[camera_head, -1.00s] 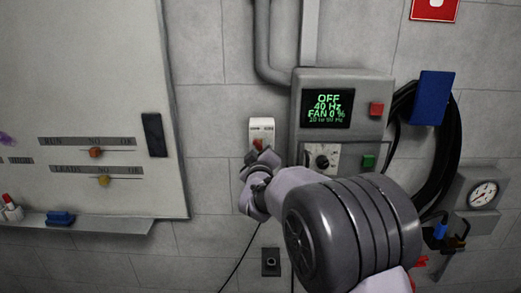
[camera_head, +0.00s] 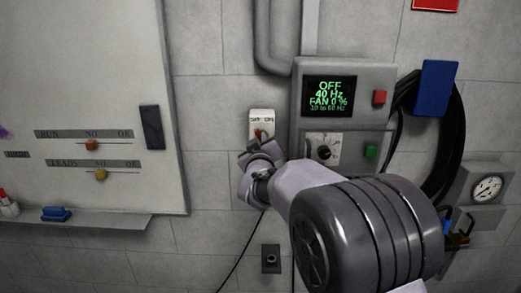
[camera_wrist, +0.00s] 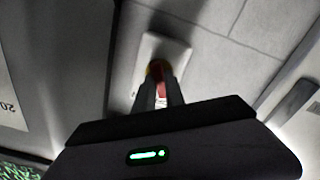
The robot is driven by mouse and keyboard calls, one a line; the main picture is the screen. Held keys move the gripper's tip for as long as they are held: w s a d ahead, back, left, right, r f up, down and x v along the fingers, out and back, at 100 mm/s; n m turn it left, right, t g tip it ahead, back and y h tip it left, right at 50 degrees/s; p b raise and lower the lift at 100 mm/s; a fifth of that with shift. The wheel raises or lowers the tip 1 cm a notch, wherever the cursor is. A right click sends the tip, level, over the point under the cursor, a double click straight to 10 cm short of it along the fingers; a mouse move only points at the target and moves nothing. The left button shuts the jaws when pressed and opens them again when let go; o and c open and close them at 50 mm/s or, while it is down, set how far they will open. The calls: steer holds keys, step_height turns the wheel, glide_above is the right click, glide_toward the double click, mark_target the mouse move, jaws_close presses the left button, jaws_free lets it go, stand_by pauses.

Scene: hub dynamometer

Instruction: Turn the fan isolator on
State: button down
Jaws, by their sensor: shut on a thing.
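The fan isolator is a small white box (camera_head: 262,119) on the wall, left of the grey control panel, with a red handle (camera_head: 258,134) low on its face. In the wrist view the box (camera_wrist: 178,50) lies straight ahead, and the red and yellow handle (camera_wrist: 158,72) sits between the fingers. My gripper (camera_wrist: 160,92) is shut on the handle. In the head view my gripper (camera_head: 256,144) is at the box's lower edge and partly hides the handle. The handle's exact angle is hard to tell.
The control panel (camera_head: 393,75) reads OFF, 40 Hz, FAN 0 %. It has a red button (camera_head: 379,97), a green button (camera_head: 370,151) and a dial (camera_head: 323,152). A whiteboard (camera_head: 90,80) is at left. Black cable and a blue block (camera_head: 437,88) hang at right.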

steer(key=shift+d+f+m+b, duration=0.1)
steer(key=shift+d+m+b, duration=0.1)
steer(key=shift+m+b, duration=3)
steer(key=shift+d+m+b, duration=0.15)
steer(key=shift+m+b, duration=1.95)
steer(key=shift+m, duration=2.4)
steer(key=c, duration=1.4)
jaws_free()
